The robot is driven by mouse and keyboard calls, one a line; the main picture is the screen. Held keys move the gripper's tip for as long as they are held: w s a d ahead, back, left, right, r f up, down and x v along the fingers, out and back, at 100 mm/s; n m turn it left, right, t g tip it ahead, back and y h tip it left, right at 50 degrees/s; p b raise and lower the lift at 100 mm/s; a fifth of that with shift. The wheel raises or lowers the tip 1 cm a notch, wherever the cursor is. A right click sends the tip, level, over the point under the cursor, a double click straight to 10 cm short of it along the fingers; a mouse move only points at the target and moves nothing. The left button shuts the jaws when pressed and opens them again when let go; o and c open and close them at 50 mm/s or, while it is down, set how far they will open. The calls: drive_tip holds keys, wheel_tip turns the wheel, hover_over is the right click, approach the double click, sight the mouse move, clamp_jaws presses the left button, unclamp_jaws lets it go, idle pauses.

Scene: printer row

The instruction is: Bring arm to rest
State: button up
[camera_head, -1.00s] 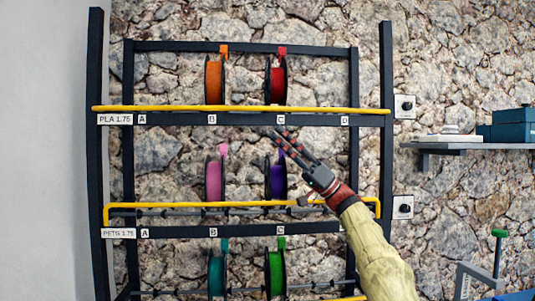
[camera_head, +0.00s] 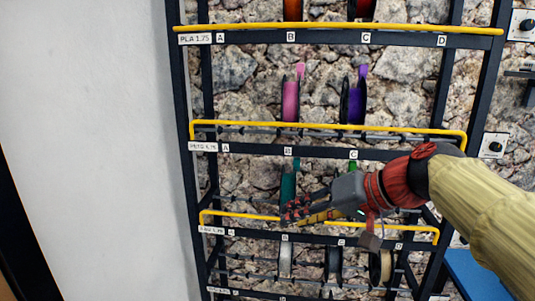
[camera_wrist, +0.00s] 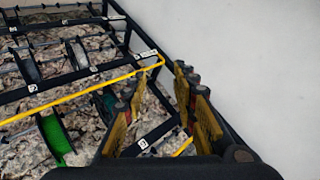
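My gripper (camera_head: 290,211) is in front of the dark spool rack (camera_head: 345,37), at the level of the row with the teal spool (camera_head: 287,185). Its fingers point left in the head view, and my arm comes in from the right. In the wrist view my gripper (camera_wrist: 158,88) shows its two yellow-padded fingers apart, with nothing between them. The green spool (camera_wrist: 57,140) shows at the lower left there. In the head view my gripper hides most of it. I cannot tell whether the fingers touch the lower yellow bar (camera_head: 240,215).
A pink spool (camera_head: 291,101) and a purple spool (camera_head: 355,103) stand one row up. White, black and tan spools (camera_head: 381,267) stand below. A stone wall is behind the rack. A plain white wall (camera_head: 90,130) is at the left, with open space before it.

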drive_tip(key=s+d+f+h+p, duration=0.1)
drive_tip(key=s+d+f+h, duration=0.3)
drive_tip(key=s+f, duration=0.5)
drive_tip(key=s+d+f+g+h+p, duration=0.1)
drive_tip(key=s+d+f+h, duration=0.3)
drive_tip(key=s+d+f, duration=0.4)
drive_tip(key=s+f, duration=0.2)
drive_tip(key=s, duration=0.1)
drive_tip(key=shift+s+f+m, duration=0.15)
drive_tip(key=shift+s+m, duration=0.05)
drive_tip(key=shift+m, duration=0.2)
drive_tip(key=shift+d, duration=0.2)
